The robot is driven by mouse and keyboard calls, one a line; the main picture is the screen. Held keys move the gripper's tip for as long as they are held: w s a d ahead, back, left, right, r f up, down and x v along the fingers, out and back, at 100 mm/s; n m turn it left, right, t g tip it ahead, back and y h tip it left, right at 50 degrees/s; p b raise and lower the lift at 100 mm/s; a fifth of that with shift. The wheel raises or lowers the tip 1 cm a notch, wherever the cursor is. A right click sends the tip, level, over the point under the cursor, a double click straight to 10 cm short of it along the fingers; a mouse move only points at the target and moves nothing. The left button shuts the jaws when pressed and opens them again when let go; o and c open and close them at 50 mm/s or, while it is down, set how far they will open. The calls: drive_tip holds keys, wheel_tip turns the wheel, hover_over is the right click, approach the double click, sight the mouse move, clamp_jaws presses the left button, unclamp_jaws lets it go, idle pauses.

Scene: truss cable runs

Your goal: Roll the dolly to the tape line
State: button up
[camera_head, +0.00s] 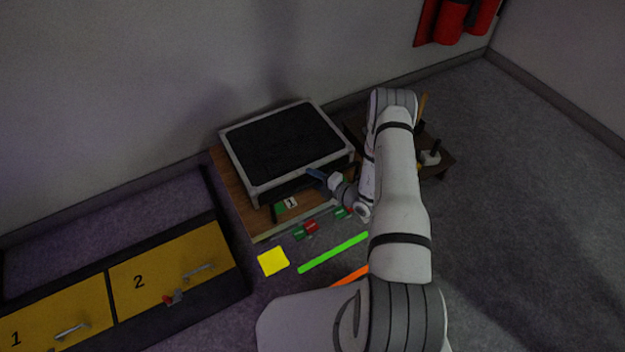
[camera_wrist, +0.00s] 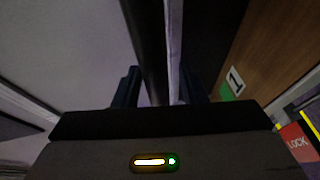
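A low wooden base (camera_head: 228,190) carries a case with a black top (camera_head: 285,142) and a pale grey rim, against the back wall. I cannot tell for sure whether this is the dolly. A green tape line (camera_head: 333,252) and an orange tape line (camera_head: 350,276) lie on the floor in front. My gripper (camera_head: 316,173) is at the case's front right edge. In the wrist view, my gripper's two dark fingers (camera_wrist: 160,87) stand apart, with a dark bar and pale edge between them. Contact is unclear.
A yellow square (camera_head: 273,261) lies left of the tape. Yellow panels numbered 1 and 2 (camera_head: 170,277) stand at lower left. A small brown table or cart (camera_head: 441,160) is partly hidden behind my arm. A red LOCK tag (camera_wrist: 298,142) shows at right. Floor at right is clear.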

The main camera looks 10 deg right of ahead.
drive_tip(key=shift+c, duration=0.5)
clamp_jaws()
